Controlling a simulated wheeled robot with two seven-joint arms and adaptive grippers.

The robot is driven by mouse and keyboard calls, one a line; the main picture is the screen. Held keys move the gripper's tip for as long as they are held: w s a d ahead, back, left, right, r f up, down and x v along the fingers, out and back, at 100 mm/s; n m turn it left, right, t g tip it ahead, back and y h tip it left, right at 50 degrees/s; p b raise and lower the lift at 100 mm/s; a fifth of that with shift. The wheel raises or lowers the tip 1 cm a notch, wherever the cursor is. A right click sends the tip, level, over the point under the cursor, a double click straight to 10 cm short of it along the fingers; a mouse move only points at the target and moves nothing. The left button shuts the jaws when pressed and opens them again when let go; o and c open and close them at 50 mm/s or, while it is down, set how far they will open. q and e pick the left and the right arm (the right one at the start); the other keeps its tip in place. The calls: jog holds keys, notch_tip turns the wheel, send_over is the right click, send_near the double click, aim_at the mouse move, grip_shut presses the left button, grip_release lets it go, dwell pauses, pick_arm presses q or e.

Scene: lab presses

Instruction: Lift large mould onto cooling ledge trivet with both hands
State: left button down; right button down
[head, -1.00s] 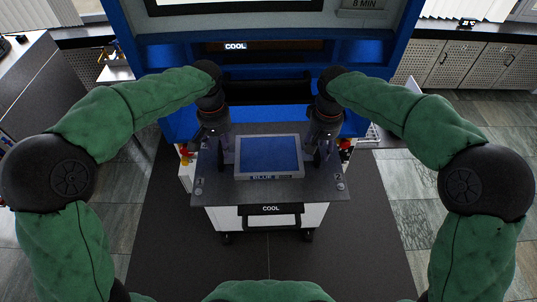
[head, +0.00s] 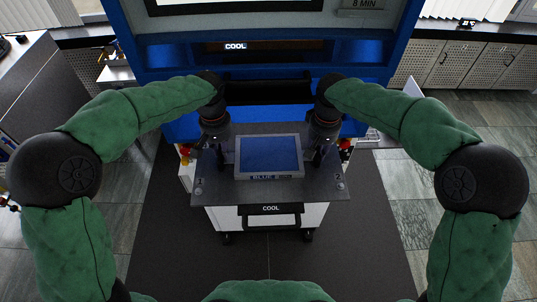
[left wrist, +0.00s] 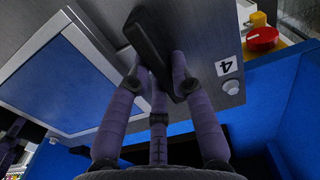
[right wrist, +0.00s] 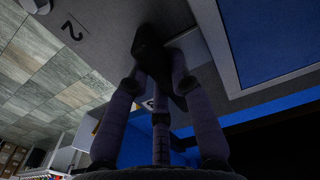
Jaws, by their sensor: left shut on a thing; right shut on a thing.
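The large mould (head: 268,177) is a flat grey frame with a blue inner face. It appears over the middle of the grey cart top; I cannot tell whether it touches it. My left gripper (head: 228,158) is at its left side, and the left wrist view shows the fingers closed around a black bar handle (left wrist: 150,42). My right gripper (head: 315,158) is at its right side, and the right wrist view shows the fingers closed around another black handle (right wrist: 150,45). I cannot pick out the trivet.
The grey cart top (head: 269,199) has a black COOL-marked handle at its front. A blue press (head: 170,125) stands behind it with a dark recess (head: 267,90) under a COOL sign. A red knob (left wrist: 262,38) shows in the left wrist view. Floor around the cart is clear.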

pick_arm(q)
jog(key=shift+w+r, duration=0.15)
jog(key=shift+r, duration=0.05)
pick_arm(e)
jog(key=shift+w+r, duration=0.15)
jog(key=shift+r, duration=0.05)
pick_arm(q)
jog(key=shift+r, duration=0.1)
pick_arm(e)
jog(key=shift+r, duration=0.1)
